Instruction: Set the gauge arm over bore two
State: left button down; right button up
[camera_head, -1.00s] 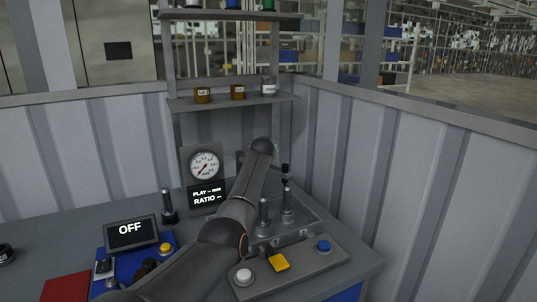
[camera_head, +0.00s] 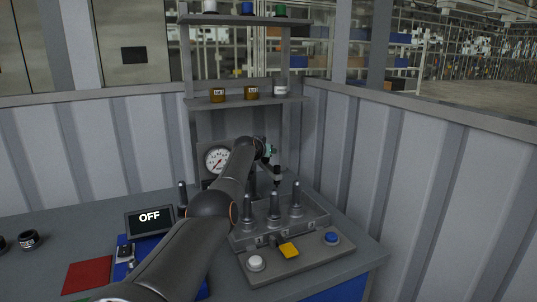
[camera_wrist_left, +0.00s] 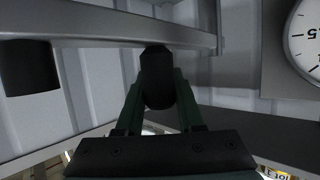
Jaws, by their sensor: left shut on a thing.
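The grey fixture block (camera_head: 320,213) carries three upright posts: left (camera_head: 248,210), middle (camera_head: 274,207) and right (camera_head: 296,197). The black probe tip of the gauge arm (camera_head: 277,173) hangs just above the middle post in the head view. Whether it is exactly centred I cannot tell. My left gripper (camera_head: 268,152) is behind my forearm's end, mostly hidden. In the left wrist view the left gripper (camera_wrist_left: 157,100) is shut on a dark knob (camera_wrist_left: 157,70) beneath a grey bar (camera_wrist_left: 110,28). A black cylinder (camera_wrist_left: 28,68) hangs at left. My right gripper is not in view.
The dial gauge (camera_head: 217,159) stands behind my arm, partly hidden. A screen reads OFF (camera_head: 149,217). A shelf (camera_head: 240,102) with jars is behind.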

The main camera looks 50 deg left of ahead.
pick_arm(q)
jog(key=shift+w+d+f+h, duration=0.35)
jog(key=shift+d+f+h, duration=0.15)
jog(key=shift+d+f, duration=0.3)
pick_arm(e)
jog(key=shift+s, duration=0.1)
pick_arm(q)
jog(key=c, duration=0.9)
grip_release()
jog(key=shift+d+r, duration=0.2)
jog(key=shift+r, duration=0.05)
jog(key=shift+o, duration=0.9)
jog(key=shift+d+r, duration=0.2)
jog(key=shift+d, duration=0.05)
jog(key=shift+o, duration=0.9)
jog(key=shift+a+r, duration=0.1)
jog(key=shift+r, duration=0.05)
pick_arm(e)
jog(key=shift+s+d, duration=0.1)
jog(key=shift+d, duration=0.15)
pick_arm(q)
jog(key=shift+s+a+r, duration=0.2)
